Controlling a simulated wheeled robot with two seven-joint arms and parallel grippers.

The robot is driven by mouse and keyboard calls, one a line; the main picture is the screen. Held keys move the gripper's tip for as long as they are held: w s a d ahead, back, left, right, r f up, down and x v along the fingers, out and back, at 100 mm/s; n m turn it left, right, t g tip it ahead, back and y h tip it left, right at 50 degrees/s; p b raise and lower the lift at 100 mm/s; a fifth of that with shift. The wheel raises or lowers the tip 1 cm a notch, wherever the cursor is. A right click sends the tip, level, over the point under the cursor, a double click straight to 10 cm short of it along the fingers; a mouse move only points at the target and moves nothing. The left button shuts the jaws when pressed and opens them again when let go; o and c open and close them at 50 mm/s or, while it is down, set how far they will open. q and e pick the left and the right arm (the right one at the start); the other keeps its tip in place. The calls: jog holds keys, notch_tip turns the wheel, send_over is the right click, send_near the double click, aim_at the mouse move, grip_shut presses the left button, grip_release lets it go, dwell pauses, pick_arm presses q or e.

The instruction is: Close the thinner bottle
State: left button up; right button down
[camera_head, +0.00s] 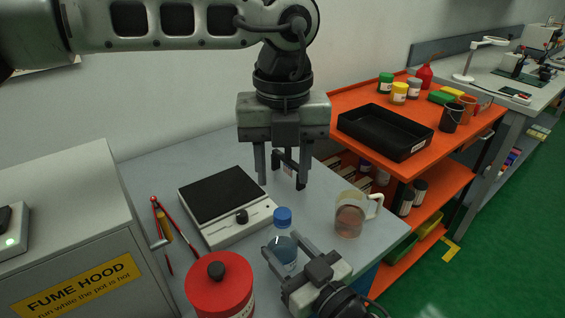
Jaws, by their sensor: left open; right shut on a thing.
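The thinner bottle (285,254) is a small clear bottle with pale bluish liquid, standing upright near the front of the grey table. A blue cap (283,215) sits at its top; whether it is screwed tight I cannot tell. My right gripper (283,245) comes from the front and is shut on the bottle's body, partly hiding its lower part. My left gripper (281,183) points down, open and empty, above and behind the bottle, apart from the cap.
A hot plate (245,222) with a dark top stands left of the bottle, a red lidded pot (219,290) in front left. A glass mug (350,215) with brownish contents is close on the right. An orange cart (455,150) with a black tray (385,133) stands beyond.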

aim_at(282, 213)
pick_arm(q)
jog(key=shift+r+n, duration=0.1)
jog(key=shift+n, duration=0.9)
jog(key=shift+f, duration=4.05)
